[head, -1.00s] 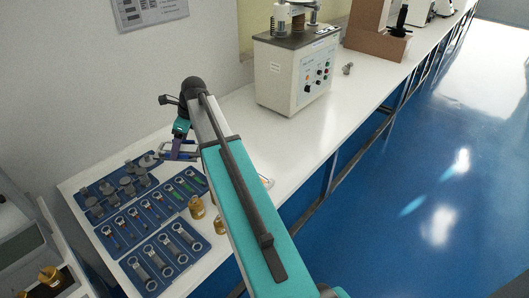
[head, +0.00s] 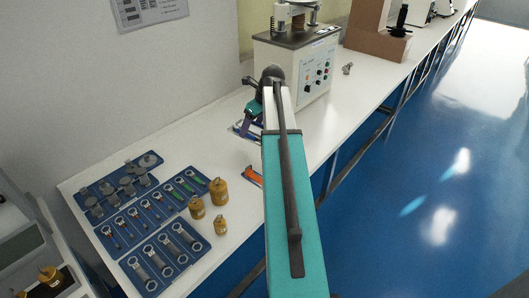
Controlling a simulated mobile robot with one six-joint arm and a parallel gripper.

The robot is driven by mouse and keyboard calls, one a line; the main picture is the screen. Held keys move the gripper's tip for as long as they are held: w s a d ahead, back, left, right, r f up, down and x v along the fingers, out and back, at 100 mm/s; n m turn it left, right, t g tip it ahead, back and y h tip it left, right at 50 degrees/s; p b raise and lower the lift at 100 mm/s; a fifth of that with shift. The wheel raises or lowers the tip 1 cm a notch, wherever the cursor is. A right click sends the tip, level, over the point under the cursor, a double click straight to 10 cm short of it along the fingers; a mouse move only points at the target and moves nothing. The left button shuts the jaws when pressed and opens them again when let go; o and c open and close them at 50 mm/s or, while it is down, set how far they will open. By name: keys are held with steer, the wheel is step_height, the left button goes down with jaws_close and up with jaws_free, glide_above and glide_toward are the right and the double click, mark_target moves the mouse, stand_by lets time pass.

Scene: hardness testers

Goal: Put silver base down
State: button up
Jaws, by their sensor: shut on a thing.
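My gripper (head: 245,131) is at the end of the teal and grey arm, above the white bench in front of the hardness tester. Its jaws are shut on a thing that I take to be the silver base. The held thing is too small and too covered by the fingers and wrist for its shape to be told. I cannot tell whether it touches the bench. The white bench (head: 190,141) shows bare surface to the left of the gripper.
A cream hardness tester (head: 287,72) stands just behind my arm. Blue trays (head: 138,226) with grey weights and tools lie at the left. Brass weights (head: 219,191) stand beside them. An orange-and-blue item (head: 254,176) lies left of my arm. A small silver part (head: 347,68) lies right of the tester.

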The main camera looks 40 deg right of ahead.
steer(key=shift+m, duration=0.4)
steer(key=s+d, duration=0.1)
steer(key=d, duration=0.1)
steer(key=s+d, duration=0.2)
steer(key=shift+s+d, duration=0.25)
steer(key=shift+f, duration=0.1)
steer(key=shift+f+p, duration=0.5)
steer(key=shift+f, duration=2.5)
steer(key=shift+f, duration=0.1)
steer(key=shift+f+p, duration=0.3)
steer(key=shift+f, duration=1.5)
steer(key=shift+f, duration=0.1)
steer(key=o, duration=1.4)
steer(key=b+v, duration=0.2)
steer(key=v, duration=1)
steer(key=shift+a, duration=0.15)
